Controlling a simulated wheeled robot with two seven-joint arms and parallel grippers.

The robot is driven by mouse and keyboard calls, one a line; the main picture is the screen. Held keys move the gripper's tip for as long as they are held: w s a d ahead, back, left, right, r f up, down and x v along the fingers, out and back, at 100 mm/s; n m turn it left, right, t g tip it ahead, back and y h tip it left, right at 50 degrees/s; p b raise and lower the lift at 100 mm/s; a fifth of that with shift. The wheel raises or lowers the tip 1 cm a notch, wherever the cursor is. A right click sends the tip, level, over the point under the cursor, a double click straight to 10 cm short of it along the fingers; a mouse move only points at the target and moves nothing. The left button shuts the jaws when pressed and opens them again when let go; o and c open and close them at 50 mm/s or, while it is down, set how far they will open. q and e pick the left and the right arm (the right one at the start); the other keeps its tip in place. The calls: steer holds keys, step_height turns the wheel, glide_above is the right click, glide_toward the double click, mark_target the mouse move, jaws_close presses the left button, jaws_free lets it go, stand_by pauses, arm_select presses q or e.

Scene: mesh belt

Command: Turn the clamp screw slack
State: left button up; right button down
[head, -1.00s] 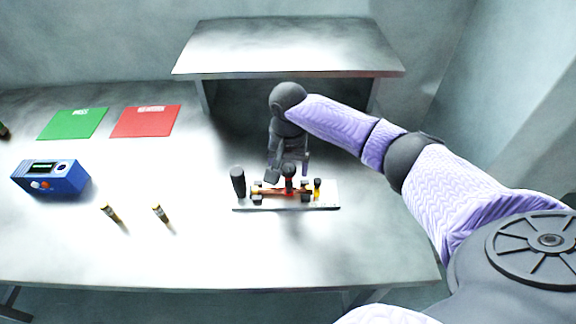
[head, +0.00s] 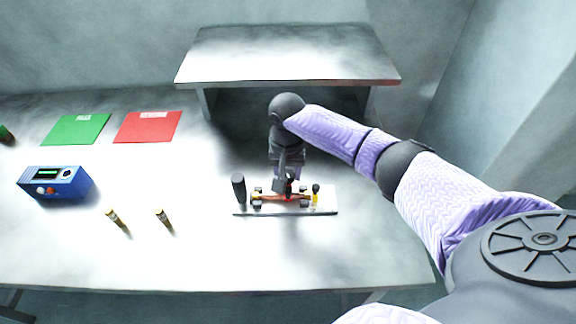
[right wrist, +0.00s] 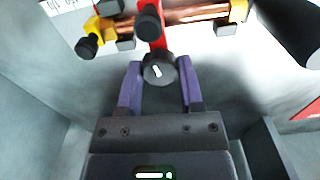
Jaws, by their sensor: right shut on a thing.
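The clamp fixture has a pale base plate (head: 326,207), a red clamp body (head: 270,197), yellow end pieces and copper-coloured rods. In the right wrist view, a dark round clamp screw knob (right wrist: 160,72) with a white mark sits between the two purple fingers. My right gripper (head: 286,180) is over the middle of the fixture, shut on this knob; the gripper also shows in the right wrist view (right wrist: 159,82). In the head view the gripper largely hides the knob. My left gripper is out of view.
A black upright cylinder (head: 239,188) stands at the plate's left end, and a small black-topped yellow piece (head: 315,192) at its right. A raised shelf (head: 290,55) stands behind. A blue device (head: 56,184), green mat (head: 76,129), red mat (head: 148,127) and two small cylinders (head: 117,218) lie left.

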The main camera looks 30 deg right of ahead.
steer(key=shift+r+n+p, duration=0.25)
steer(key=shift+n+p, duration=0.55)
steer(key=shift+p, duration=0.05)
steer(key=n+p, duration=0.1)
steer(key=n, duration=0.2)
steer(key=shift+f+n+p, duration=0.2)
steer(key=shift+n+p, duration=0.15)
steer(key=shift+n, duration=0.05)
steer(key=n, duration=0.3)
steer(key=shift+n+p, duration=0.3)
steer(key=shift+p, duration=0.05)
steer(key=n, duration=0.2)
steer(key=shift+n, duration=0.3)
steer(key=n, duration=0.2)
steer(key=shift+n, duration=0.4)
steer(key=n, duration=0.8)
steer(key=shift+f, duration=0.1)
steer(key=n, duration=0.4)
steer(key=shift+w+n, duration=0.1)
steer(key=shift+n, duration=0.3)
steer(key=n, duration=0.2)
steer(key=shift+n+b, duration=0.3)
steer(key=shift+n, duration=1.8)
steer(key=shift+b, duration=0.3)
